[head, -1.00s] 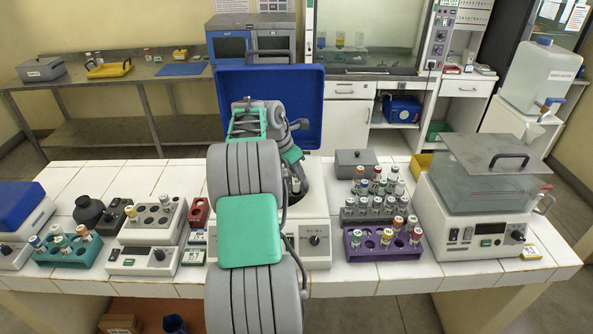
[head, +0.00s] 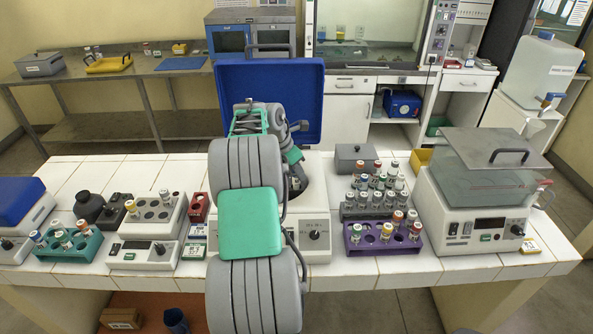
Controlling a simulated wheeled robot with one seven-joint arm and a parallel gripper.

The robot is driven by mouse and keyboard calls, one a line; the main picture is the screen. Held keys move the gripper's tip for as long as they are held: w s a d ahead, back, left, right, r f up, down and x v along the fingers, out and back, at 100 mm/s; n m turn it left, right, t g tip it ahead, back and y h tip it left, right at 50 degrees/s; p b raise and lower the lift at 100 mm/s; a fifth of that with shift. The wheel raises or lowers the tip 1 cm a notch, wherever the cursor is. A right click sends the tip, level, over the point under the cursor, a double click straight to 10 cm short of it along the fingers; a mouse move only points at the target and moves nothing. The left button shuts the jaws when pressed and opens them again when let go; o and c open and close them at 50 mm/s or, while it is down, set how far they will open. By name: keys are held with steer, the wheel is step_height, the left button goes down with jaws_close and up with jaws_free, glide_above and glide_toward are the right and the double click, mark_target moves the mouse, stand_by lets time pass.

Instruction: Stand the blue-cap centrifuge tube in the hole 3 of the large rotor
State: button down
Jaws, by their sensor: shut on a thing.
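The centrifuge (head: 316,239) stands mid-bench with its blue lid (head: 300,95) raised. I cannot tell whether the tube is inside a hole.
A teal rack with tubes (head: 68,256) and a tube block (head: 157,222) stand left. A grey rack (head: 350,209), a purple rack (head: 375,244) and a clear-lidded machine (head: 470,214) stand right. The raised lid stands close behind my arm.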

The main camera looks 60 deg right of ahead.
mark_target(297, 179)
steer(key=shift+f, duration=1.7)
steer(key=c, duration=1.1)
jaws_free()
steer(key=shift+o, duration=0.5)
steer(key=shift+o, duration=1.3)
step_height(297, 179, up, 6)
steer(key=p, duration=0.5)
steer(key=shift+f+p, duration=0.15)
steer(key=shift+p, duration=0.2)
steer(key=shift+r+b, duration=0.3)
steer(key=shift+r, duration=0.6)
